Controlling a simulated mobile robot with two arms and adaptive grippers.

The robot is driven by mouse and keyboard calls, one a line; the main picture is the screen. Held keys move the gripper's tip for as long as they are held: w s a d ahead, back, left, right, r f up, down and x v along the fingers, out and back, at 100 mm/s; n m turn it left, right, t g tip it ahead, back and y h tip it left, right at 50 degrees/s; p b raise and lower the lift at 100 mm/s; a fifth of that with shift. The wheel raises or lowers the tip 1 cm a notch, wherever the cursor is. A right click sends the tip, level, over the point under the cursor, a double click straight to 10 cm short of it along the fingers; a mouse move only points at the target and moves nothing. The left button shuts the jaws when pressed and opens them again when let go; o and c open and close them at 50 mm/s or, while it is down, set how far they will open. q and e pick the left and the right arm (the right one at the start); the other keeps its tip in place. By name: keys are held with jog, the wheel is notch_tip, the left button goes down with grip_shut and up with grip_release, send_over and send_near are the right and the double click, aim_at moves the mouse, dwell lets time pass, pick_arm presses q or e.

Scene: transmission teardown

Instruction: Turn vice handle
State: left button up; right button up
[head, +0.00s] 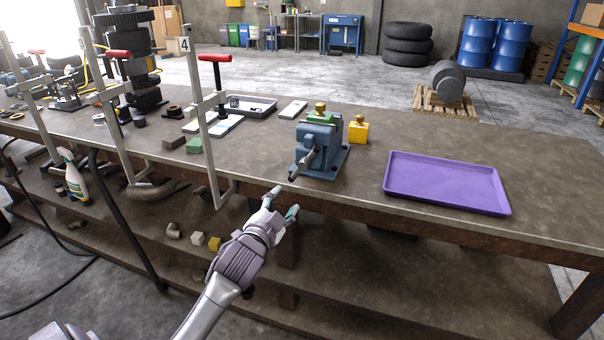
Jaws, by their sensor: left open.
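The blue vice (322,142) stands on the workbench near its front edge. Its handle (304,163) points toward the front edge, at the front left of the vice. A green block and a brass-coloured piece sit at the top of the vice. My left gripper (283,203) is open and empty in front of the bench edge, below and a little left of the handle, apart from it. My right gripper is not in view.
A purple tray (446,182) lies on the bench at right. A yellow block (358,131) stands behind the vice. Tall clamps with red handles (214,58) rise at the bench's front edge to the left. Bench space between vice and tray is clear.

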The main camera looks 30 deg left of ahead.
aim_at(301, 169)
pick_arm(q)
jog(key=r+x, duration=0.1)
jog(key=x, duration=0.3)
jog(key=p+x, duration=0.1)
jog(key=x, duration=0.4)
jog(key=r+p+x, duration=0.1)
jog(key=x, duration=0.3)
jog(key=shift+w+r, duration=0.3)
jog(key=shift+r, duration=0.1)
grip_shut()
jog(key=shift+t, duration=0.3)
